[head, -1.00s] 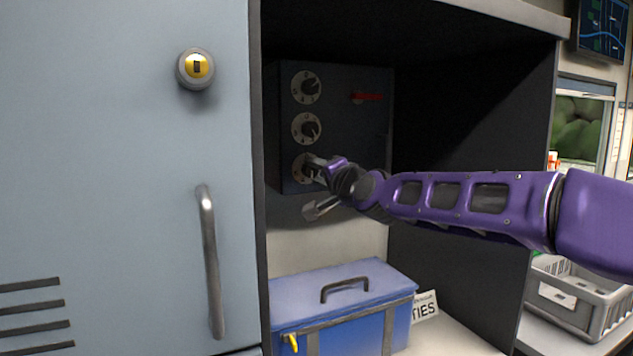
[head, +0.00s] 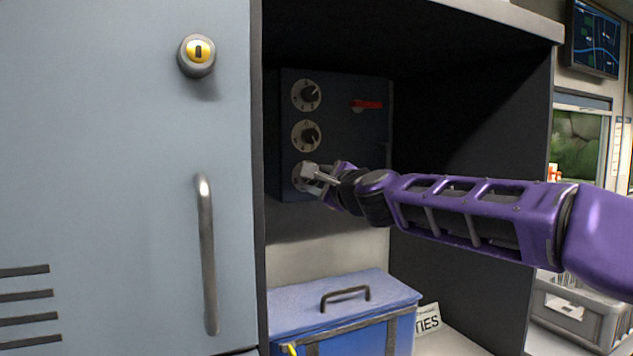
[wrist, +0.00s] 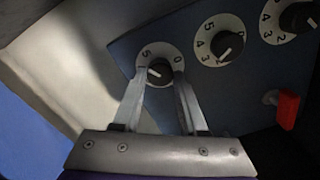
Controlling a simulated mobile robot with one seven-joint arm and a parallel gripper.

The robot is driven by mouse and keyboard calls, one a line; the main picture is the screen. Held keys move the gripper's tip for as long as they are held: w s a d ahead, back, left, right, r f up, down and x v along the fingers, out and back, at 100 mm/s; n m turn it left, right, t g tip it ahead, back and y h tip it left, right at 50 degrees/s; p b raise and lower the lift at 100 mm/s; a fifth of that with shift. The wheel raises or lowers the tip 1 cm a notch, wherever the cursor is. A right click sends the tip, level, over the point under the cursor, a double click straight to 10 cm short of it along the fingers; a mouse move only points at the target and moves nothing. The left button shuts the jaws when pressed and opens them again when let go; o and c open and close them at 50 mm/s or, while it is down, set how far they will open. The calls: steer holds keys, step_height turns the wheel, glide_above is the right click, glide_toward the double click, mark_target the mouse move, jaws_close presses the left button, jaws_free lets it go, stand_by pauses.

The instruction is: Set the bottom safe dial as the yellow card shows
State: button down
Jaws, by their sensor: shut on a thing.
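The dark safe (head: 345,125) has three round dials in a column on its front. The bottom safe dial (head: 297,183) is partly covered by my gripper (head: 309,178) in the head view. In the wrist view, my gripper's (wrist: 160,78) two fingers stand on either side of the bottom dial's black knob (wrist: 160,71) and are shut on it. The bottom dial's face (wrist: 158,50) shows a 5 at left and a 0 at right. The knob's white mark points to the picture's lower left; the numbers there are hidden. The yellow card is not in view.
The middle dial (head: 305,135) and top dial (head: 306,95) sit above, with a red handle (head: 367,105) beside them. A grey cabinet door (head: 110,200) stands at left. A blue case (head: 345,305) lies below my arm. The cabinet's right wall is close to my forearm.

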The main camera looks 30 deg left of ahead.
steer(key=shift+m, duration=1.2)
steer(key=shift+c, duration=2.2)
jaws_free()
steer(key=v, duration=1.7)
steer(key=shift+d+p, duration=0.2)
steer(key=shift+p, duration=0.15)
steer(key=shift+s, duration=0.1)
